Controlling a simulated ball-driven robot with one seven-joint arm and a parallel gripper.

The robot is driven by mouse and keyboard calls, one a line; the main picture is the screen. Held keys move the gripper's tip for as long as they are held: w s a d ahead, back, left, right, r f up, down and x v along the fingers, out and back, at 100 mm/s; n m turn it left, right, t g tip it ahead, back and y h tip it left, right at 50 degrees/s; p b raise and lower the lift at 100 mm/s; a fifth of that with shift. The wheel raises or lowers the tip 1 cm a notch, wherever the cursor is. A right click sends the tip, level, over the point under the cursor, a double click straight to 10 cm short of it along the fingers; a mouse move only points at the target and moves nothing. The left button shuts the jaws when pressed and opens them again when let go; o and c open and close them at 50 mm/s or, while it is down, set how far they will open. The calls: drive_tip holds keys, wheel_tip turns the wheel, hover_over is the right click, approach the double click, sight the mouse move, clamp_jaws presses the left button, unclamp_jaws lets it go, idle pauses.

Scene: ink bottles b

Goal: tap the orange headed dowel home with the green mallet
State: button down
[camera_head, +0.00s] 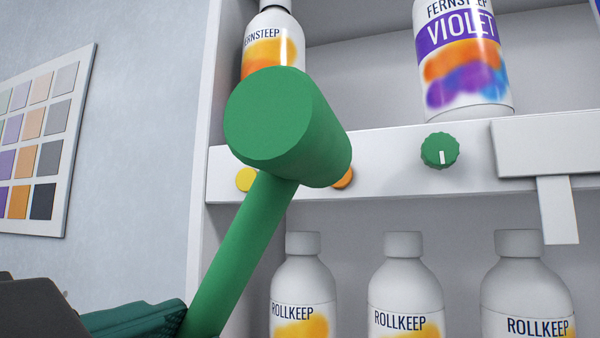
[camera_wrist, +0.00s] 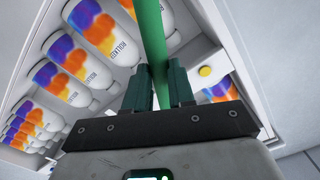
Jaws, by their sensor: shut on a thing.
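The green mallet (camera_head: 280,125) fills the middle of the head view, its head raised in front of the white shelf rail and its handle slanting down to the left. The orange headed dowel (camera_head: 344,178) shows at the rail, partly hidden behind the mallet head's lower right edge. I cannot tell how far it sticks out or whether the mallet touches it. My gripper (camera_wrist: 159,78) is shut on the mallet's handle (camera_wrist: 152,35) in the wrist view. Its dark green fingers also show at the lower left of the head view.
A yellow round head (camera_head: 246,179) sits on the rail left of the orange one. A green knob (camera_head: 440,151) and a white bracket (camera_head: 558,150) are to the right. Bottles stand above, including a violet one (camera_head: 462,60), and below, including a Rollkeep bottle (camera_head: 303,285). A colour chart (camera_head: 40,140) hangs left.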

drive_tip(key=v, duration=0.4)
drive_tip(key=shift+s+a, duration=0.15)
drive_tip(key=shift+s, duration=0.15)
idle(0.5)
